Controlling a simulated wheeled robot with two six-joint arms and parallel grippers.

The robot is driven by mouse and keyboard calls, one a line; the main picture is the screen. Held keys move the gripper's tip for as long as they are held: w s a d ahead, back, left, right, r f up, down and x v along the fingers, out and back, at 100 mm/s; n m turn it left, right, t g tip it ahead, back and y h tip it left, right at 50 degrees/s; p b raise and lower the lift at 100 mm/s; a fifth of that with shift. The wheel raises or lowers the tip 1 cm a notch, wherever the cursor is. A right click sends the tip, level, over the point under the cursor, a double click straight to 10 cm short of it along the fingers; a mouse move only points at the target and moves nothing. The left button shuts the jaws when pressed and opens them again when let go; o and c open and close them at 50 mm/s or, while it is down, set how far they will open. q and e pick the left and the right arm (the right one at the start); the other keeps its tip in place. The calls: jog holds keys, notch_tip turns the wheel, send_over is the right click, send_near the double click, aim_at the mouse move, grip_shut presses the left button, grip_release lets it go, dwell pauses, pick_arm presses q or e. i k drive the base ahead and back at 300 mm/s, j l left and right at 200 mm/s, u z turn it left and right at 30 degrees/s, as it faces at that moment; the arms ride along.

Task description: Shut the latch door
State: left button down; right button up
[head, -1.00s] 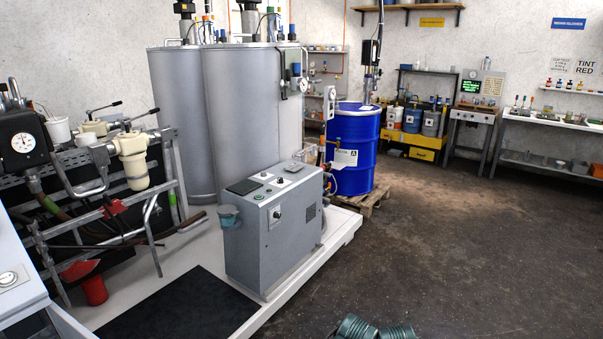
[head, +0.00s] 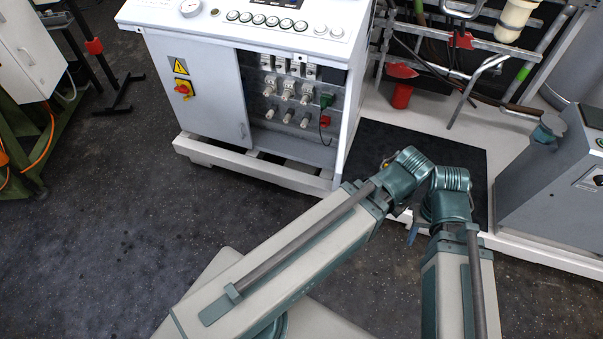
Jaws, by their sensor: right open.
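A white control cabinet (head: 255,160) stands at the top middle of the head view. Its left front panel (head: 198,90) lies flush and carries a red and yellow switch. The right compartment (head: 295,105) is open to view and shows several pale valves and plugs. A white upright panel (head: 357,110) borders the opening on the right; I cannot tell whether it is the latch door swung out or the cabinet's side. My right gripper (head: 411,222) is small and partly behind my arm, open, in front of the cabinet and to its right. My left gripper is not visible.
A black mat (head: 375,150) lies on the white platform (head: 570,258) right of the cabinet. A grey machine box (head: 555,180) stands at the right edge. A green-framed bench (head: 30,110) is at far left. Dark floor (head: 110,220) is free at the left front.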

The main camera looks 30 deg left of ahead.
aim_at(338, 167)
jog(key=i+l+u, duration=0.1)
jog(key=l+u, duration=0.35)
jog(key=i+l+u, duration=0.1)
jog(key=l+u, duration=0.8)
